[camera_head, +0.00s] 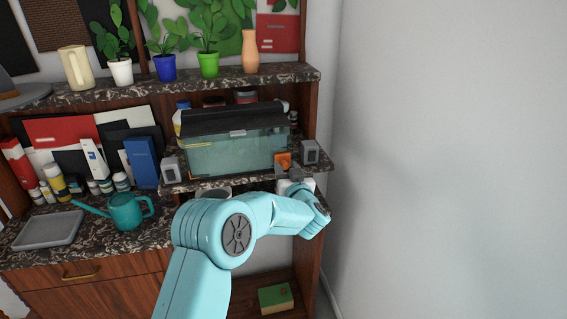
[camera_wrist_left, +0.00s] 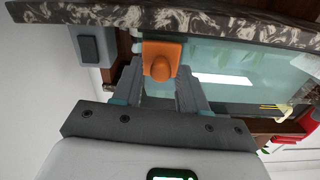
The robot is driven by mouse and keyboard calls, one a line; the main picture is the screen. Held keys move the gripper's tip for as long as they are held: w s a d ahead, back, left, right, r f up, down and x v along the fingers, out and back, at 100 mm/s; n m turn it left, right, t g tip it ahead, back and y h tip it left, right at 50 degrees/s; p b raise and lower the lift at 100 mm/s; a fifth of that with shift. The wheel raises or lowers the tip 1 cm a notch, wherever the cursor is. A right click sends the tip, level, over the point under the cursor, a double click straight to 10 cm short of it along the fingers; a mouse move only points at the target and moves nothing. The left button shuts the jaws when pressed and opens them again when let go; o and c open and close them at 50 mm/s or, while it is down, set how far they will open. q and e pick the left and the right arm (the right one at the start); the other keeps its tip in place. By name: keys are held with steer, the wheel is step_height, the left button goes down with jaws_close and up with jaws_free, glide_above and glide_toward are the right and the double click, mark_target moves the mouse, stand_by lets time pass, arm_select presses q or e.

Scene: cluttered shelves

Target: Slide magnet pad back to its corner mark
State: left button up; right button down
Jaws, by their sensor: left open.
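The orange magnet pad (camera_head: 283,160), a square plate with a round knob, is at the front glass of the tank (camera_head: 236,156), near its right end. My left gripper (camera_head: 289,172) is at the pad. In the left wrist view, the open fingers (camera_wrist_left: 161,82) stand either side of the orange knob (camera_wrist_left: 160,68), with gaps visible; I cannot tell whether either touches it. The corner mark cannot be made out for certain; a small yellow strip (camera_wrist_left: 274,107) shows by the glass in the wrist view. My right gripper is out of view.
Grey boxes stand left (camera_head: 170,169) and right (camera_head: 310,151) of the tank, the right one close to my gripper. The marble shelf edge (camera_wrist_left: 190,20) runs close by. A teal watering can (camera_head: 127,211) and grey tray (camera_head: 48,230) are lower left.

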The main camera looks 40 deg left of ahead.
arm_select(q)
steer(key=shift+a, duration=0.1)
steer(key=shift+c, duration=0.6)
steer(key=c, duration=0.6)
steer(key=shift+s+a+f+b, duration=0.1)
steer(key=shift+s+a+b, duration=0.5)
steer(key=shift+s+a, duration=0.5)
steer(key=shift+s+a+b, duration=0.55)
steer(key=shift+s+a, duration=0.3)
steer(key=shift+s, duration=0.35)
steer(key=shift+c, duration=0.2)
